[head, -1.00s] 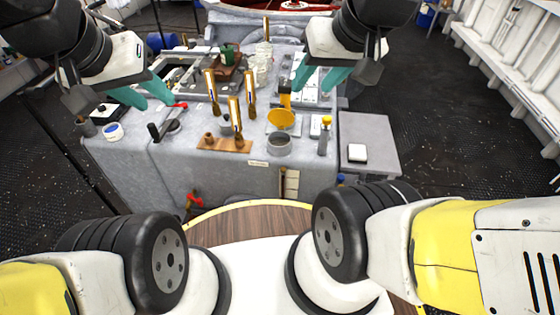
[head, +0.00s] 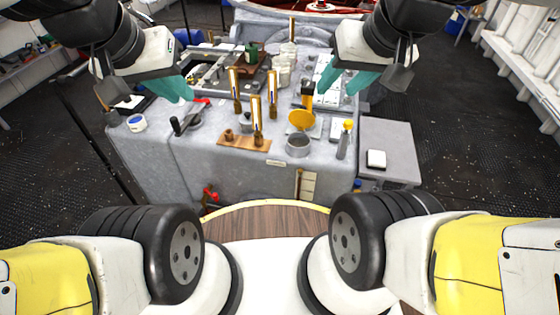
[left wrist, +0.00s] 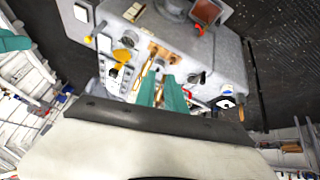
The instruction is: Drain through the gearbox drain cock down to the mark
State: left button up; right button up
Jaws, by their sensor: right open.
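A small red-handled fitting (head: 210,195), which looks like the drain cock, sits low on the front of the grey gearbox block (head: 240,162). A narrow pale strip (head: 306,184), perhaps a level gauge, is on the same front face; any mark is too small to read. My left gripper (head: 180,90) is above the block's left part, open and empty; its teal fingers show apart in the left wrist view (left wrist: 162,90). My right gripper (head: 340,82) is open and empty above the block's right part, near the yellow funnel (head: 302,120).
On top are a red lever (head: 202,101), a black crank (head: 185,123), a wooden board (head: 232,141) with upright brass-and-glass tubes, a grey cup (head: 298,145) and a white tin (head: 136,123). A grey side stand (head: 390,140) is at the right. Dark floor lies around.

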pick_arm(q)
grip_shut()
jog(key=w+a+f+n+g+h, duration=0.1)
jog(key=w+a+f+n+g, duration=0.15)
jog(key=w+f+n, duration=0.65)
jog(key=w+a+f+n+g, duration=0.15)
jog(key=w+a+f, duration=0.25)
jog(key=w+f, duration=0.65)
jog(key=w+a+f+n, duration=0.1)
jog(key=a+f+n, duration=0.25)
jog(key=f, duration=0.75)
jog(key=w+a+f+n+g, duration=0.1)
jog(key=a+f+n, duration=0.25)
jog(key=f, duration=0.85)
jog(key=w+a+f+n, duration=0.1)
jog(key=a+f+n, duration=0.25)
jog(key=f, duration=0.75)
jog(key=w+d+f, duration=0.1)
jog(key=d+f, duration=0.5)
jog(key=f, duration=0.3)
jog(key=shift+w+d+n, duration=0.2)
jog(key=shift+d+n, duration=0.05)
jog(key=shift+n, duration=0.05)
